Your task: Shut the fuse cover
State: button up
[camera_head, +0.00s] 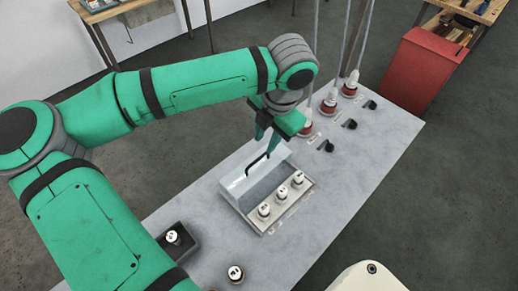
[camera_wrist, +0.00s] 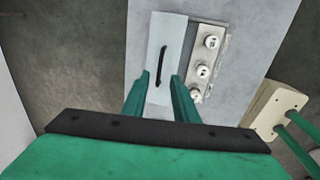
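The fuse cover (camera_head: 240,181) is a pale, see-through lid with a black bar handle (camera_head: 257,163). It stands raised along the left side of the fuse tray (camera_head: 250,222), which holds three white fuses in a row. In the wrist view the cover (camera_wrist: 156,60) and its handle (camera_wrist: 163,40) lie ahead of the fingertips, with the fuses to the right. My gripper (camera_head: 268,146) is close to the handle's far end in the head view. In the wrist view my gripper (camera_wrist: 161,76) has its fingers apart with nothing between them.
The grey bench (camera_head: 350,172) carries several red-and-white plugs with cables (camera_head: 328,101) and black clips at its far end. A dark block with a white fuse (camera_head: 178,241) and a loose fuse (camera_head: 235,273) sit near the front. A red cabinet (camera_head: 424,72) stands beyond.

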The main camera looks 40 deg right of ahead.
aim_at(261, 157)
jog(key=f, duration=0.2)
jog(key=w+f, duration=0.1)
jog(key=f, duration=0.5)
jog(key=shift+w+a, duration=0.1)
jog(key=shift+w, duration=0.15)
jog(key=shift+c, duration=0.5)
grip_shut()
jog(key=shift+r, duration=0.1)
dwell(0.4)
